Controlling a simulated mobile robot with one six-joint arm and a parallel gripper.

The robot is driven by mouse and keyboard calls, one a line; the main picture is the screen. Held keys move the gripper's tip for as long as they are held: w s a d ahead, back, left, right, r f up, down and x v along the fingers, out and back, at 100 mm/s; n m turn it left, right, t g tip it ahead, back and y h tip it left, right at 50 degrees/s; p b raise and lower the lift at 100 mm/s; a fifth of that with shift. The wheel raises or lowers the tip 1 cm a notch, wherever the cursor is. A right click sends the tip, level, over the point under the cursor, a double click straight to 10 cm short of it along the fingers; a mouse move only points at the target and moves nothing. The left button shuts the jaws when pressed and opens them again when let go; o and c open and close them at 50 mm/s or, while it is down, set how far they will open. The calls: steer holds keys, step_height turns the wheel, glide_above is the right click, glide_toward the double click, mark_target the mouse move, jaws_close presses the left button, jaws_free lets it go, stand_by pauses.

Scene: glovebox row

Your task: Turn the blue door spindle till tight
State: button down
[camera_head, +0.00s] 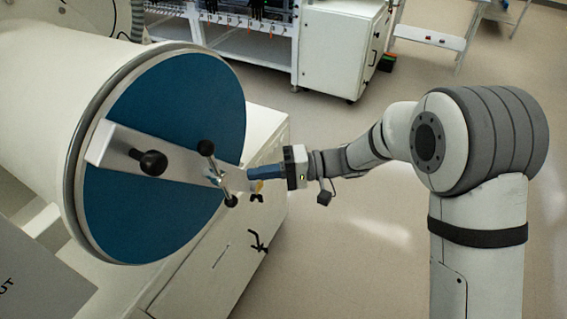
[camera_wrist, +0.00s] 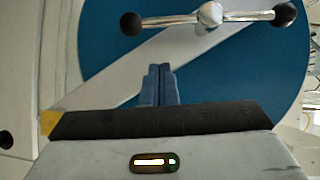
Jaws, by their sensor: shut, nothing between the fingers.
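The blue round door (camera_head: 165,95) closes the end of a white cylinder, with a pale crossbar (camera_head: 115,145) across it. The door spindle is a metal T-handle (camera_head: 218,178) with a black ball at each end, at the crossbar's middle. In the wrist view the spindle's hub (camera_wrist: 210,14) is at the top, its bar nearly level there. My gripper (camera_head: 251,174) is to the right of the spindle in the head view. In the wrist view its blue fingers (camera_wrist: 160,72) are together and empty, below the spindle bar and apart from it in the picture.
A black knob (camera_head: 150,162) sticks out from the crossbar's left part. A white cabinet (camera_head: 225,255) with black handles stands below and behind the door. Another white cabinet (camera_head: 343,48) and a rack stand at the back. The floor to the right is mostly open.

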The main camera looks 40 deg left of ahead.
steer(key=s, duration=0.1)
steer(key=s+p, duration=0.1)
steer(key=s, duration=0.2)
steer(key=shift+s+f, duration=0.25)
steer(key=shift+f, duration=0.1)
steer(key=shift+f, duration=0.1)
